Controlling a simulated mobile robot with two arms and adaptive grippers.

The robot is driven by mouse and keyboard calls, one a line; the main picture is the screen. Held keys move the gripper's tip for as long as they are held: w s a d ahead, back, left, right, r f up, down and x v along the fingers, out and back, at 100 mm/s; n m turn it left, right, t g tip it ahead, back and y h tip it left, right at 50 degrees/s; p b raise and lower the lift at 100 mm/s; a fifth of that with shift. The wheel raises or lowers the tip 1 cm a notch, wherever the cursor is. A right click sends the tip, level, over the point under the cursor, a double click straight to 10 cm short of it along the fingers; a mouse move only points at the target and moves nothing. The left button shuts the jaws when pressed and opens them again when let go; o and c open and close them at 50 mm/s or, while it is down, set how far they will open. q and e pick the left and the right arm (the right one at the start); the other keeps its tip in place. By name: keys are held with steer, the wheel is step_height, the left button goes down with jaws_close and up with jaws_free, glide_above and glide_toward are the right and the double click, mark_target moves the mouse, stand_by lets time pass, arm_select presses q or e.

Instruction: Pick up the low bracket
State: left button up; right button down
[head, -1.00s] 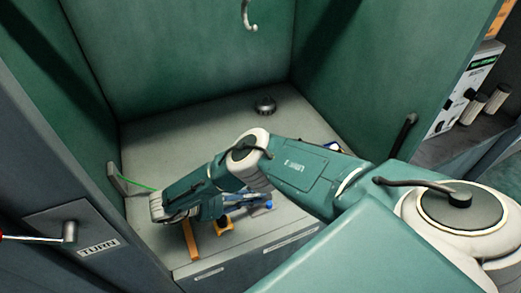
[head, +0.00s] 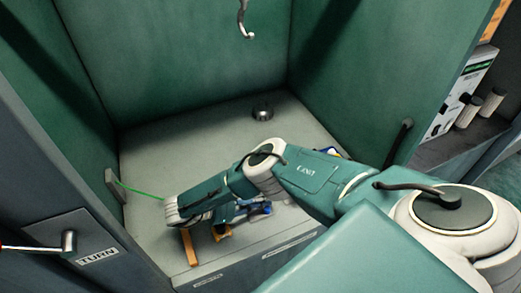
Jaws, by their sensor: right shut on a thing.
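My right arm comes in from the right and reaches down to the bay floor. Its gripper (head: 232,212) is turned partly away and mostly hidden by its own wrist. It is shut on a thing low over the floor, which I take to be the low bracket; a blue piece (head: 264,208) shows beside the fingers. The exact grip is hidden. A yellow-orange piece (head: 222,232) sits just in front of the gripper. My left gripper is not in view.
A flat orange strip (head: 190,247) lies at the front edge. A green line runs from the left wall fitting (head: 114,186) towards my wrist. A crank (head: 68,242) is at left.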

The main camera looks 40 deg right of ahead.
steer(key=shift+r, duration=0.15)
step_height(320, 180, up, 7)
steer(key=p, duration=0.3)
steer(key=shift+w+f, duration=0.15)
steer(key=shift+f, duration=0.05)
step_height(320, 180, up, 13)
steer(key=shift+r+b, duration=0.15)
steer(key=shift+b, duration=0.3)
